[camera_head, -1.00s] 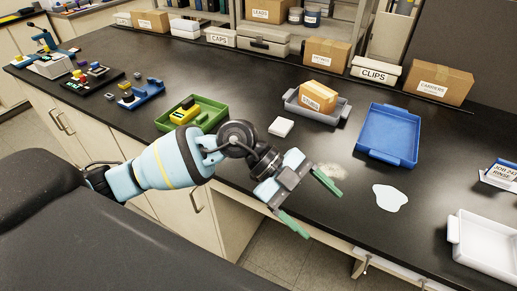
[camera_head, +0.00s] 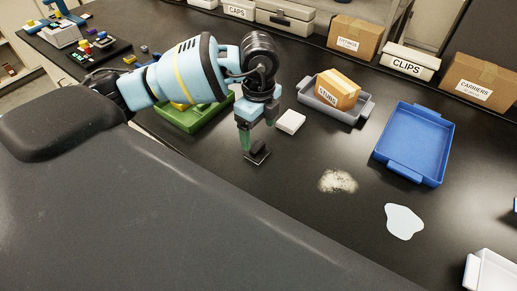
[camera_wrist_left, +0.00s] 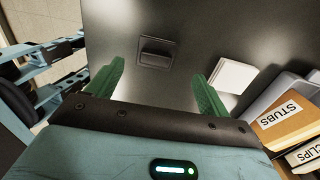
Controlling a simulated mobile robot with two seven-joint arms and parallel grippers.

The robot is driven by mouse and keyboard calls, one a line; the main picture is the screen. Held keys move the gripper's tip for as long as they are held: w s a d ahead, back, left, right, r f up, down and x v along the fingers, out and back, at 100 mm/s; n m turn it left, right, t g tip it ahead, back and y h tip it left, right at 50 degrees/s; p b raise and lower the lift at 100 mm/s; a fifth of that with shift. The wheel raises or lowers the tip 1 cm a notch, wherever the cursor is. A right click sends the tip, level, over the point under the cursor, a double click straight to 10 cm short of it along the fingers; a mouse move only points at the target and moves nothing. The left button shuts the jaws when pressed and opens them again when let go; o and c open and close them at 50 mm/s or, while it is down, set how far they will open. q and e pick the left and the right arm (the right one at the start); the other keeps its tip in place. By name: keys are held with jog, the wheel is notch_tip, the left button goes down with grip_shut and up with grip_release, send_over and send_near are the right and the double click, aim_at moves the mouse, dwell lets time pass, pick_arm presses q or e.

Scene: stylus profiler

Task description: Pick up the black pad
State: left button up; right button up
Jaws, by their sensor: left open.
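The black pad (camera_head: 258,155) lies flat on the black bench top, just below my left gripper (camera_head: 255,135) in the head view. In the left wrist view the black pad (camera_wrist_left: 158,52) is a dark square with a raised block on it. It sits ahead of and between the two green fingers of my left gripper (camera_wrist_left: 158,78). The fingers are spread apart with nothing between them, pointing down at the bench. In the head view the gripper partly covers the pad. My right gripper is not seen.
A white square block (camera_head: 290,122) lies close to the gripper. A green tray (camera_head: 200,122) stands left, partly behind my arm. A grey tray (camera_head: 362,108) holds a STUBS box (camera_head: 338,88). A blue tray (camera_head: 415,140), powder patch (camera_head: 338,181) and white puddle (camera_head: 404,221) lie right.

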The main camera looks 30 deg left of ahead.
aim_at(258, 146)
pick_arm(q)
jog(key=shift+f, duration=0.6)
jog(key=f, duration=0.4)
jog(key=shift+s+f, duration=0.35)
jog(key=shift+f, duration=0.05)
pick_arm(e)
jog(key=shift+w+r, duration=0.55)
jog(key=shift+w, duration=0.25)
pick_arm(q)
jog(key=c, duration=1.1)
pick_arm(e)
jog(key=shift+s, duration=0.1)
pick_arm(q)
jog(key=shift+r, duration=0.1)
